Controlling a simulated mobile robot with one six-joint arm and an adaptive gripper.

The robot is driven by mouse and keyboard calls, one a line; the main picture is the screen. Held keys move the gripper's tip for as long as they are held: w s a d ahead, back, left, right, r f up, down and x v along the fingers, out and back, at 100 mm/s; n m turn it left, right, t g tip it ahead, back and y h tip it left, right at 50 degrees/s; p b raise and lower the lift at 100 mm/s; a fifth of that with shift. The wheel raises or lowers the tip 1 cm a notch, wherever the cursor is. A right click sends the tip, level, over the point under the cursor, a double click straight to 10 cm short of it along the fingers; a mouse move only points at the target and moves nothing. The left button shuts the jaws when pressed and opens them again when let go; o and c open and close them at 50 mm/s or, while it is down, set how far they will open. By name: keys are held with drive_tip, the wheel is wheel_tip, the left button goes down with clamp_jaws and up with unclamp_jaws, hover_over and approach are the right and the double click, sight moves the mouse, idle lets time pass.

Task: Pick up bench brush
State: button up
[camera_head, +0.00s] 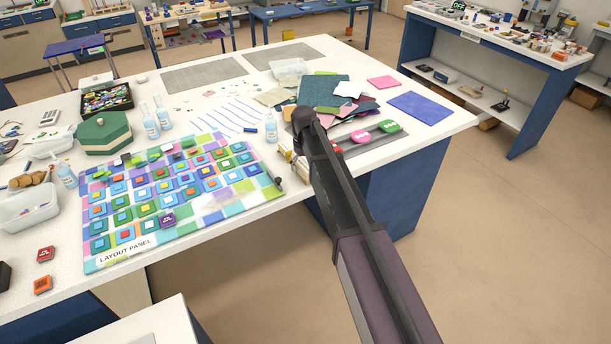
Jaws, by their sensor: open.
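I cannot make out a bench brush for certain in the head view. A pale, tan-edged item (286,148) shows partly behind my arm, beside the layout panel; I cannot tell what it is. A small dark piece (278,182) shows at the panel's right edge, also unclear. My dark arm reaches from the bottom right up over the front edge of the white worktable (235,212). My gripper does not show; the arm's end is hidden behind its own links.
The layout panel (125,264) carries many coloured glass squares. Coloured sheets (421,107) and two pink-and-green ovals lie right. Open floor (510,230) is at right, before another bench (480,80).

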drive_tip(key=shift+f+b, duration=0.55)
drive_tip(key=shift+f, duration=0.35)
drive_tip(key=c, duration=1.3)
